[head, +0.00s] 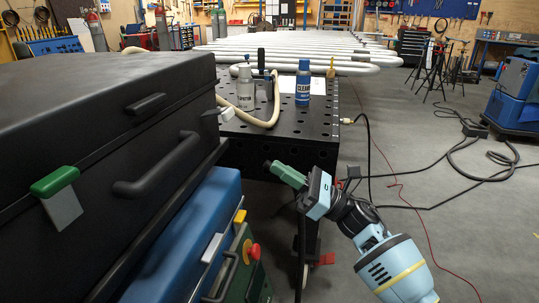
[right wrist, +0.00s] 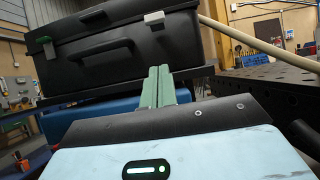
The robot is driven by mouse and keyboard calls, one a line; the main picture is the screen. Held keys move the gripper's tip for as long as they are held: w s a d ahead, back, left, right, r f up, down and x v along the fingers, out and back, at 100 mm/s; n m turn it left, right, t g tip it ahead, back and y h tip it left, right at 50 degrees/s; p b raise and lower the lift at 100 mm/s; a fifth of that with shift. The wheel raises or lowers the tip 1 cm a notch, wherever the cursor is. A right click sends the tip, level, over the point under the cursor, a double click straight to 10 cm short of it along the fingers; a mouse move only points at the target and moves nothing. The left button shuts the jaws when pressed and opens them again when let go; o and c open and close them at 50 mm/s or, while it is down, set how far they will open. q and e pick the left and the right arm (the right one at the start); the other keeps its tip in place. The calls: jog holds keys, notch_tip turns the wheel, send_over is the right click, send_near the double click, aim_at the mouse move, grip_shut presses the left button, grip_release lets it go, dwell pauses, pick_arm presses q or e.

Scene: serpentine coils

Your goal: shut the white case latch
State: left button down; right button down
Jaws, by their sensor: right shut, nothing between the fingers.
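The black case (head: 95,120) fills the left of the head view and also shows in the right wrist view (right wrist: 120,45). Its white latch (head: 210,114) is at the far end of the front face and sticks out from it. It also shows in the right wrist view (right wrist: 154,18), right of the handle. A green latch (head: 55,181) sits at the near end. My right gripper (head: 270,167) is shut and empty, with its green fingers apart from the case, right of and below the white latch. My left gripper is out of view.
A black perforated table (head: 285,140) stands behind my right gripper, with a cleaner can (head: 303,85), a grey bottle (head: 246,88) and a beige hose. A blue case (head: 185,235) lies below the black one. Cables cross the open floor at right.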

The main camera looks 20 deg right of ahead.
jog(key=w+a+r+p, duration=0.2)
jog(key=w+a+r, duration=0.2)
jog(key=a+r, duration=0.3)
jog(key=shift+w+r+p, duration=0.4)
jog(key=shift+r, duration=0.25)
jog(key=shift+a, duration=0.1)
